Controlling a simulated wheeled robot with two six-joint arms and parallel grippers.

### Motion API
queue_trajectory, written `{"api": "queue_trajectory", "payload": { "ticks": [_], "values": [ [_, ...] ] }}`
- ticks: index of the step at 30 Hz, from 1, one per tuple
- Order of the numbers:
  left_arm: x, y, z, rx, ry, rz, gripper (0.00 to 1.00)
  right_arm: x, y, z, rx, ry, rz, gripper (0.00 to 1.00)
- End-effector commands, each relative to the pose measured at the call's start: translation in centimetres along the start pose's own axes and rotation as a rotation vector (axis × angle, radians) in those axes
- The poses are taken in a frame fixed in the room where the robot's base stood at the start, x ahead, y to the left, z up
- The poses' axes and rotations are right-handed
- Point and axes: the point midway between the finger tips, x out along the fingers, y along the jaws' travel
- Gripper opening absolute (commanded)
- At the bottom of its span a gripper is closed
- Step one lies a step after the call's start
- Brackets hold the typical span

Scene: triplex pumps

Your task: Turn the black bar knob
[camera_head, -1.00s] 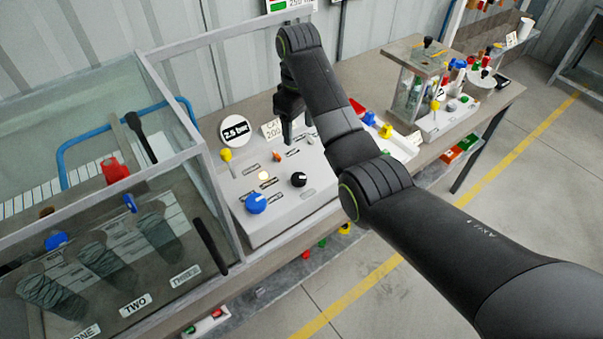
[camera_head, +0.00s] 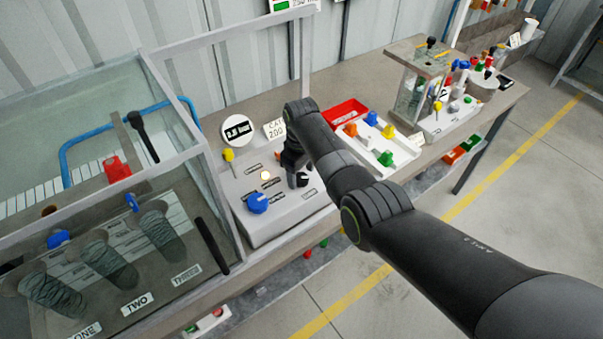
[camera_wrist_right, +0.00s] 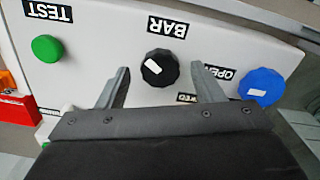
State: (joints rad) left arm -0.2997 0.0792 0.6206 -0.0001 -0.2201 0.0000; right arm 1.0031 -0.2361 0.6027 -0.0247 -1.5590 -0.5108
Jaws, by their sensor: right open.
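The black bar knob (camera_wrist_right: 159,68) is round with a white mark and sits on the white control panel (camera_wrist_right: 110,40) below the BAR label in the right wrist view. My right gripper (camera_wrist_right: 165,78) is open, with one finger to each side of the knob and visible gaps between them. Whether the fingers reach down to the knob's depth is hard to tell. In the head view the right gripper (camera_head: 297,178) is over the panel, and the black knob (camera_head: 303,180) is partly hidden by it. My left gripper is not in view.
A blue knob (camera_wrist_right: 262,86) is right of the gripper and a green button (camera_wrist_right: 47,48) left in the wrist view. In the head view, a glass case (camera_head: 205,170) stands left of the panel. A red tray (camera_head: 346,112) and a white rack (camera_head: 385,150) lie to the right.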

Motion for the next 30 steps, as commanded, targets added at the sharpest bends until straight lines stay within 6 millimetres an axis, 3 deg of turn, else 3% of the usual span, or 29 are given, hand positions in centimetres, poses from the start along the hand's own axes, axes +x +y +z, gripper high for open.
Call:
{"api": "queue_trajectory", "payload": {
  "ticks": [4, 14, 24, 30],
  "values": [
    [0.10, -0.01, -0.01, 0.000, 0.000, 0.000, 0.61, 0.94, 0.01, 0.03, 0.001, 0.000, 0.000, 0.61],
    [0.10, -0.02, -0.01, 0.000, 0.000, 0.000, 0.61, 1.16, 0.02, 0.03, 0.001, 0.000, 0.000, 0.61],
    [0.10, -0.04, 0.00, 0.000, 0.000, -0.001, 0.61, 1.15, 0.02, 0.04, 0.001, 0.000, 0.000, 0.18],
    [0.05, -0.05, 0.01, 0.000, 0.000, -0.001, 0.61, 1.13, 0.02, 0.04, 0.012, 0.000, 0.000, 0.16]
  ]
}}
